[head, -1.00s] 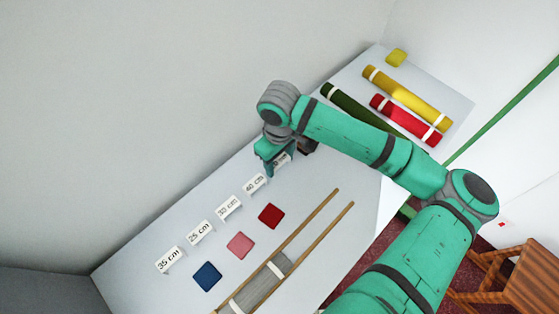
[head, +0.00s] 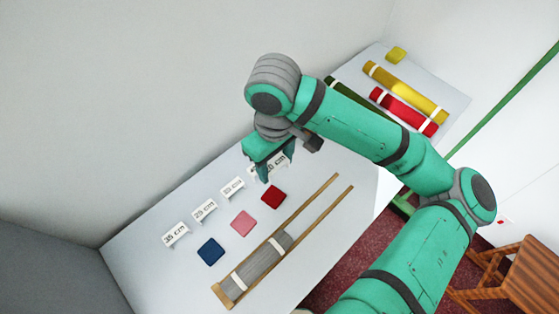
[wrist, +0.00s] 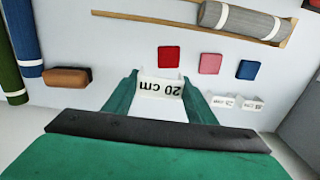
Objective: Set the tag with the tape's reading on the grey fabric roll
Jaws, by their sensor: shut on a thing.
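My gripper (wrist: 159,82) is shut on a white tag (wrist: 160,88) that reads 20 cm, upside down in the wrist view. In the head view my gripper (head: 276,165) is over the back of the counter, and the tag (head: 279,160) is partly hidden by a finger. The grey fabric roll (head: 264,263) lies between wooden rails at the counter's front, with white bands around it. It also shows at the top right of the wrist view (wrist: 245,22), apart from my gripper. I cannot make out a tape or its reading.
Tags reading 35 cm (head: 175,235), 25 cm (head: 204,211) and 30 cm (head: 232,188) stand in a row. Blue (head: 210,251), pink (head: 243,223) and red (head: 273,197) swatches lie before them. Green (wrist: 25,45), red (head: 403,110) and yellow (head: 405,92) rolls lie farther off.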

